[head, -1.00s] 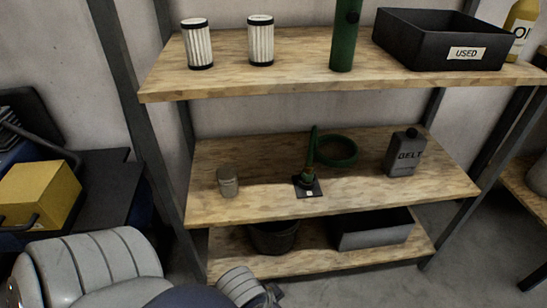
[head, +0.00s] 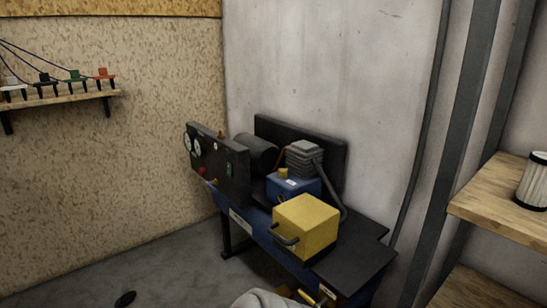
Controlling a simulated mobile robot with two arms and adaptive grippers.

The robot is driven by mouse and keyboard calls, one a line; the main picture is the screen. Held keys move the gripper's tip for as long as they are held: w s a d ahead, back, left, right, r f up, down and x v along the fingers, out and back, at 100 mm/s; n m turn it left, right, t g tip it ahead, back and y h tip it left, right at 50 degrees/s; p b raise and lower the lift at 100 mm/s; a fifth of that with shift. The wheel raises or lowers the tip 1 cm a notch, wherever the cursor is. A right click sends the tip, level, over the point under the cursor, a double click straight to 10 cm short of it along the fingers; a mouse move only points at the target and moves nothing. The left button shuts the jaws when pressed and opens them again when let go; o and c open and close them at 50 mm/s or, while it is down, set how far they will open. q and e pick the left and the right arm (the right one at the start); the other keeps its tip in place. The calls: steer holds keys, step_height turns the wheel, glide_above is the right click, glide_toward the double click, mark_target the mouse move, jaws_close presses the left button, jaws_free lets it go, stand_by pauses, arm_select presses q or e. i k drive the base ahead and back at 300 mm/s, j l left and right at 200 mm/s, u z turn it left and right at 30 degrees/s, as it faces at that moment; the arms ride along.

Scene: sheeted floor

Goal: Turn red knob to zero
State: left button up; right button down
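A small red knob (head: 202,171) sits low on the dark upright control panel (head: 222,168) of a machine on a blue bench. The panel faces left and is seen at an angle, so I cannot read the knob's setting. Round white gauges (head: 191,145) sit above it. A rounded pale part of my own arm shows at the bottom edge.
The bench (head: 262,229) stands in the corner, with a yellow box (head: 305,226) and a blue unit (head: 292,187) on it. A wooden shelf unit (head: 505,203) is at the right. Grey floor (head: 165,265) left of the bench is mostly clear, with a small dark object (head: 125,299).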

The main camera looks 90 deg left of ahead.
mark_target(202, 171)
steer(key=u, duration=3.2)
steer(key=i+j+z, duration=0.3)
steer(key=i+j, duration=0.45)
